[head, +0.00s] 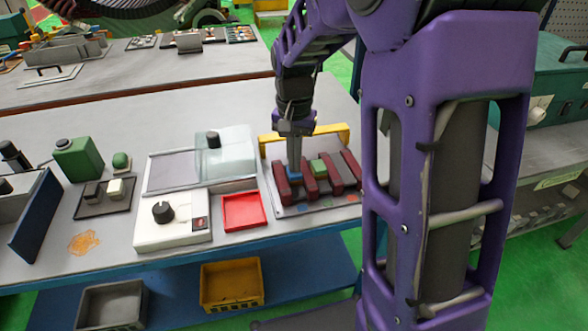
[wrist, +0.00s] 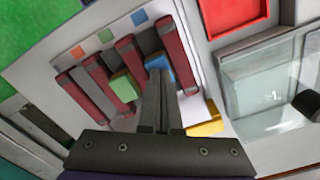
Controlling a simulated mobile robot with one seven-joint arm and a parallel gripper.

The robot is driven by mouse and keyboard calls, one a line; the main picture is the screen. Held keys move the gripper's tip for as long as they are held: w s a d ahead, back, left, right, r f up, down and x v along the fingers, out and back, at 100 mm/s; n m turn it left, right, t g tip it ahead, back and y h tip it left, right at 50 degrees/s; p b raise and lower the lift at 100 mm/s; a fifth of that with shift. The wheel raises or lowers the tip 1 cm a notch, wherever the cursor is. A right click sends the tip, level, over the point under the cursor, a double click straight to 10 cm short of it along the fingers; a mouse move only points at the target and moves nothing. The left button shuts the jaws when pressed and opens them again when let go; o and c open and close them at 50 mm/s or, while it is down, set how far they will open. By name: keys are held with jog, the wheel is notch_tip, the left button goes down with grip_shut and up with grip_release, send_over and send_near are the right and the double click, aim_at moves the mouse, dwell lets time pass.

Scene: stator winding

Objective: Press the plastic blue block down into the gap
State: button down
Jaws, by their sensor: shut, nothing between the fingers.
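The blue block (head: 294,175) sits between two dark red bars at the left end of the row in the head view. In the wrist view the blue block (wrist: 157,66) shows just beyond my fingertips. My gripper (head: 295,165) is shut and empty, pointing down with its tips at the blue block; it also shows in the wrist view (wrist: 157,75). The tips look to be touching the block's top or just above it. They hide part of it, and I cannot tell how deep it sits. A green block (head: 318,168) sits in a gap further right.
The dark red bars (head: 337,172) stand on a light plate with coloured squares and a yellow bar (head: 330,131) behind. A red tray (head: 243,211), a white device (head: 172,222) and a clear-lidded box (head: 226,152) stand to the left.

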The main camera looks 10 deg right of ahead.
jog(key=shift+w+r+p, duration=0.1)
jog(key=shift+r+p, duration=2.55)
jog(key=shift+r, duration=0.85)
jog(key=shift+f, duration=0.1)
